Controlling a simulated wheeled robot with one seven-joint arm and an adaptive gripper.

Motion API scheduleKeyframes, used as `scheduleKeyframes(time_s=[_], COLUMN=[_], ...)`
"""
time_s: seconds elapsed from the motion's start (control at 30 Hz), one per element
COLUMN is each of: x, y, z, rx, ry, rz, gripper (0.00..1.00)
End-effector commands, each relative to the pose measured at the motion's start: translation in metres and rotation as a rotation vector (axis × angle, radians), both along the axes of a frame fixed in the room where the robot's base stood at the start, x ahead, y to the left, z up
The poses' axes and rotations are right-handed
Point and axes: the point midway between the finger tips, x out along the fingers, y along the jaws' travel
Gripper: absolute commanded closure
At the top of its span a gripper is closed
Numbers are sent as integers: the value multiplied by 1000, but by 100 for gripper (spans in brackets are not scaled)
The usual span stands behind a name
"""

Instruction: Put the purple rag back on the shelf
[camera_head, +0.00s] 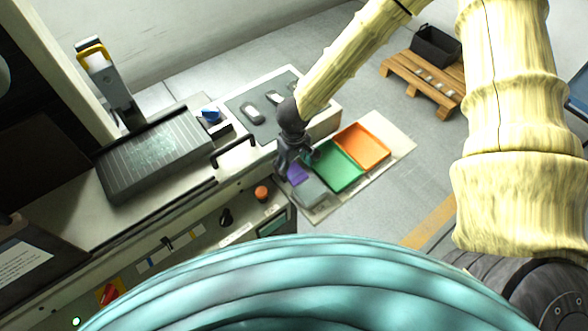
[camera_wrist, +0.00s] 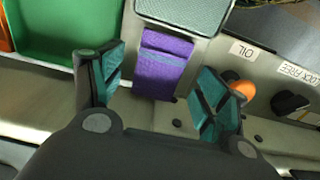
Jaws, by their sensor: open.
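The purple rag (camera_head: 298,174) lies at the near left end of a pale board, close to the grey tray (camera_head: 311,191). In the wrist view the rag (camera_wrist: 163,62) is a folded strip with a lighter band across it, just below the grey mesh-like surface (camera_wrist: 185,12). My gripper (camera_head: 292,165) is over the rag in the head view and partly hides it. In the wrist view my gripper (camera_wrist: 158,80) is open, with a teal-padded finger on either side of the rag and nothing held. I cannot tell which surface is the shelf.
A green tray (camera_head: 338,166) and an orange tray (camera_head: 361,147) sit on the pale board (camera_head: 398,134). The machine's front, with an orange knob (camera_head: 262,192), is close on the left. A pallet (camera_head: 424,84) with a black crate (camera_head: 436,46) stands farther back on open floor.

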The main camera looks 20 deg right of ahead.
Motion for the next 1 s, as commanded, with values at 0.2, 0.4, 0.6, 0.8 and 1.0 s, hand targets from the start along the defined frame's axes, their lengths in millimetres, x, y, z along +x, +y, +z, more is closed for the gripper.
scheduleKeyframes(time_s=[0.2, 0.4, 0.6, 0.8, 1.0], x=[1, 0, 0, -1, -1], y=[0, 0, 0, 0, 0], z=[29, 58, 81, 92, 93], rx=[1, 1, 0, 1, 1], ry=[-3, -3, -1, 0, 1], rz=[1, -1, 0, 1, 1], gripper=[26, 26, 26, 26, 26])
